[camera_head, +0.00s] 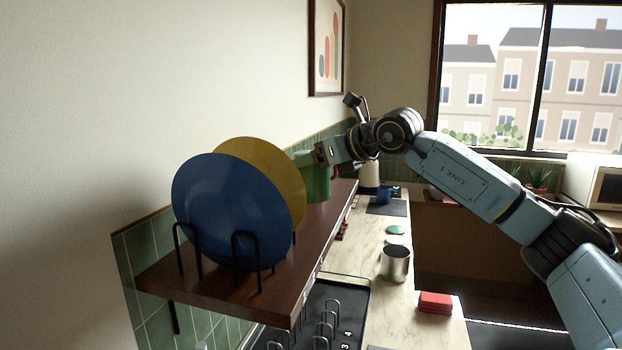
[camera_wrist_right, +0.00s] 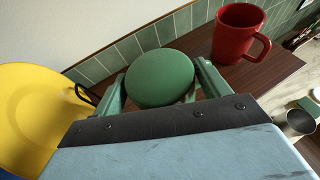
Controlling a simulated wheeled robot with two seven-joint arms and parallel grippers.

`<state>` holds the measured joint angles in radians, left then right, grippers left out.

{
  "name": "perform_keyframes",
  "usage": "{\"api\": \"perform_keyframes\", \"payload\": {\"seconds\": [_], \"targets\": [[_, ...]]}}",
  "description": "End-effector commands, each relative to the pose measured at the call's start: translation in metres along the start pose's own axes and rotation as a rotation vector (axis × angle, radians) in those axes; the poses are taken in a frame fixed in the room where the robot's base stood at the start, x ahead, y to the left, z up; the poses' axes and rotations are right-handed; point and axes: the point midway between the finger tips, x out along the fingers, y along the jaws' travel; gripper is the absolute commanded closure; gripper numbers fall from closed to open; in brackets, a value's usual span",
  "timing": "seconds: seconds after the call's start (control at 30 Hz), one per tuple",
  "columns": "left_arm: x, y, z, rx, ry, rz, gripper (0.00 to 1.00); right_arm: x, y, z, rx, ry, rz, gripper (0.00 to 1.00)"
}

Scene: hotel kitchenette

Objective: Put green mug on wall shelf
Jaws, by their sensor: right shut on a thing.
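The green mug (camera_head: 316,183) is at the wall shelf (camera_head: 230,293), behind the plates. Its base looks at or just above the shelf surface; I cannot tell whether it touches. My right gripper (camera_head: 318,156) reaches over the shelf from the right and is shut on the mug. In the right wrist view, the green mug (camera_wrist_right: 160,78) shows as a round green face between the two fingers (camera_wrist_right: 160,88); no handle is visible there. The dark wood shelf (camera_wrist_right: 272,75) lies beneath it. My left gripper is not in view.
A blue plate (camera_head: 225,208) and a yellow plate (camera_head: 270,165) stand in a black wire rack on the shelf. A red mug (camera_wrist_right: 236,35) stands beside the green mug. A metal cup (camera_head: 395,264) and red block (camera_head: 434,302) sit on the counter below.

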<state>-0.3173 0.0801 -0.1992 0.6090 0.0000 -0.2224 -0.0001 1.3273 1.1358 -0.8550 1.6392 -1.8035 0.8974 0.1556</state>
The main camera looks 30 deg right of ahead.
Motion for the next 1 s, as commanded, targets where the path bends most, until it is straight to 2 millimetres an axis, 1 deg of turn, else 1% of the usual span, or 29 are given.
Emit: {"api": "perform_keyframes", "payload": {"seconds": [0.07,0.13,0.2,0.3,0.4,0.67,0.7,0.87,1.0], "targets": [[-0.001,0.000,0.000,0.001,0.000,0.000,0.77,0.002,0.000,-0.006,-0.001,-0.001,0.001,0.57],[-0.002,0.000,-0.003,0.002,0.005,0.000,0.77,0.006,0.000,-0.016,-0.001,0.002,0.001,0.57],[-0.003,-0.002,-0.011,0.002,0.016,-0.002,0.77,0.010,0.000,-0.025,-0.001,0.001,-0.001,0.57],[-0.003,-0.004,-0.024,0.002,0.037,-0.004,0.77,0.014,0.000,-0.034,-0.002,-0.003,0.001,0.57],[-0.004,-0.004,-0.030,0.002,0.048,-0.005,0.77,0.015,0.000,-0.036,-0.002,-0.004,0.001,0.57],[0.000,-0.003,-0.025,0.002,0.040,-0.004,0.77,0.016,0.000,-0.038,-0.001,-0.004,0.001,0.57],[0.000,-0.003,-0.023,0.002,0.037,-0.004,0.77,0.017,0.000,-0.040,-0.001,0.000,0.001,0.23],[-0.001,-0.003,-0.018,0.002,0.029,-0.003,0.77,0.016,0.000,-0.038,-0.001,0.000,0.001,0.03],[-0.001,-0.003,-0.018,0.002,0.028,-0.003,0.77,0.016,0.000,-0.038,-0.001,0.000,0.001,0.03]]}}
